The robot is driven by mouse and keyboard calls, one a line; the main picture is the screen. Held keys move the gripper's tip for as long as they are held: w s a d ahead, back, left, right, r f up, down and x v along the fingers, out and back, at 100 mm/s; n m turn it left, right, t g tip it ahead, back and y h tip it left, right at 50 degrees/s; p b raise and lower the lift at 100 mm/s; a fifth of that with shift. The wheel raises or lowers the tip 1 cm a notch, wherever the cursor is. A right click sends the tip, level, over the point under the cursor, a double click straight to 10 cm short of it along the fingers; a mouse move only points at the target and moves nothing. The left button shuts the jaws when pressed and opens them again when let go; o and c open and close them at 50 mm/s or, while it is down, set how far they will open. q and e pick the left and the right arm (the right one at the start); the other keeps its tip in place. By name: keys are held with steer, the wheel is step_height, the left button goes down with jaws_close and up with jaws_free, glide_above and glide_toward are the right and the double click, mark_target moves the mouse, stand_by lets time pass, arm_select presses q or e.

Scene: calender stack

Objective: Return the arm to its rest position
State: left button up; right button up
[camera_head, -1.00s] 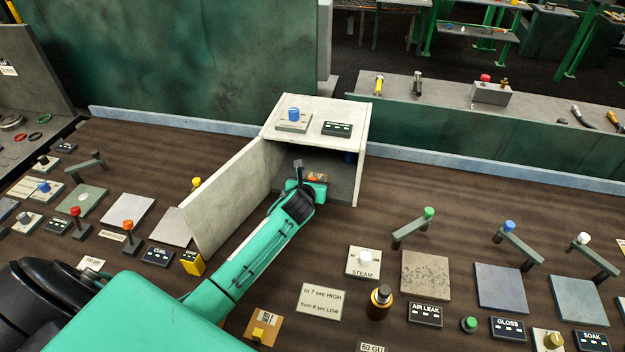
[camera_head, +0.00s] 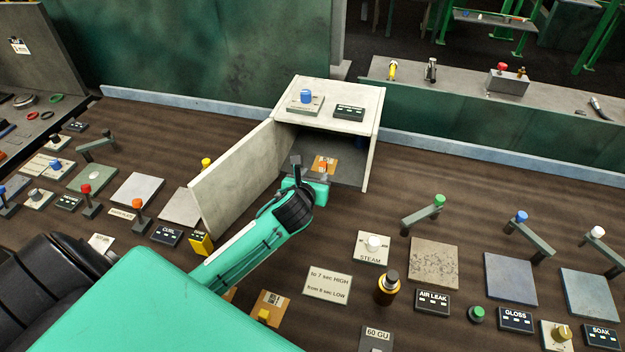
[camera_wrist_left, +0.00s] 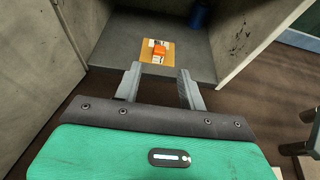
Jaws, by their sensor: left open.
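My left gripper (camera_head: 305,172) is at the mouth of an open grey box (camera_head: 370,140) on the brown console. In the left wrist view the gripper (camera_wrist_left: 160,90) has its two fingers wide apart with nothing between them. Ahead of the fingers, on the box floor, lies an orange-yellow plate (camera_wrist_left: 145,57) with an orange piece (camera_wrist_left: 160,51) on it, apart from the gripper. The plate also shows in the head view (camera_head: 318,160), partly hidden by the gripper. My right gripper is in neither view.
The box's open door (camera_head: 235,180) stands just left of my left forearm. A blue knob (camera_head: 306,96) sits on top of the box. Levers and buttons crowd the console on both sides, with a black-and-gold knob (camera_head: 387,290) right of the forearm. A blue cylinder (camera_wrist_left: 199,15) is inside the box.

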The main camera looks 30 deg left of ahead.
arm_select(q)
steer(key=shift+s+d+r, duration=0.15)
steer(key=shift+s+r, duration=0.1)
steer(key=shift+s, duration=0.35)
